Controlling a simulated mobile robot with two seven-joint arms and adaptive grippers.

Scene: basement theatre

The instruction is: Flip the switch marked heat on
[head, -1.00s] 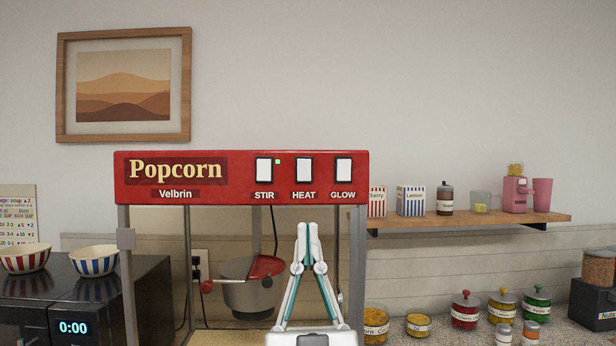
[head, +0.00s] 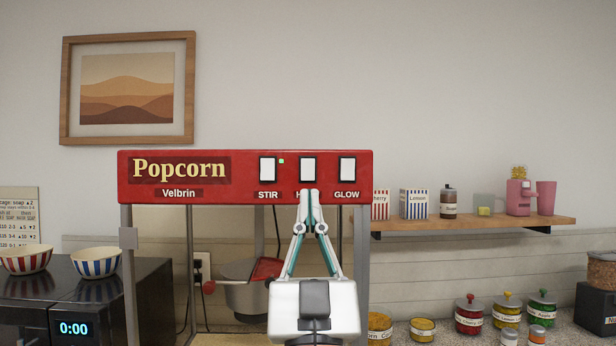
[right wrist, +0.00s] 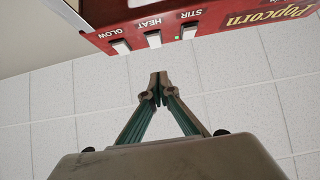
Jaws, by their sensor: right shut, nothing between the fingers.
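The HEAT switch (head: 308,168) is a white rocker in a dark frame, in the middle of three on the red popcorn machine's top panel (head: 220,160). A small green light (head: 281,161) shows beside the STIR switch (head: 267,168); none shows by HEAT or the GLOW switch (head: 347,168). My right gripper (head: 310,194) is shut and empty, its tips just below the HEAT switch in the head view and covering most of its label. In the right wrist view the tips (right wrist: 157,78) appear apart from the HEAT switch (right wrist: 153,39). My left gripper is not in view.
The kettle (head: 245,298) hangs inside the machine behind my right gripper. A wooden shelf (head: 470,224) with cups and jars is on the right. Several lidded jars stand on the counter below it. Two striped bowls (head: 96,262) sit on a dark appliance at left.

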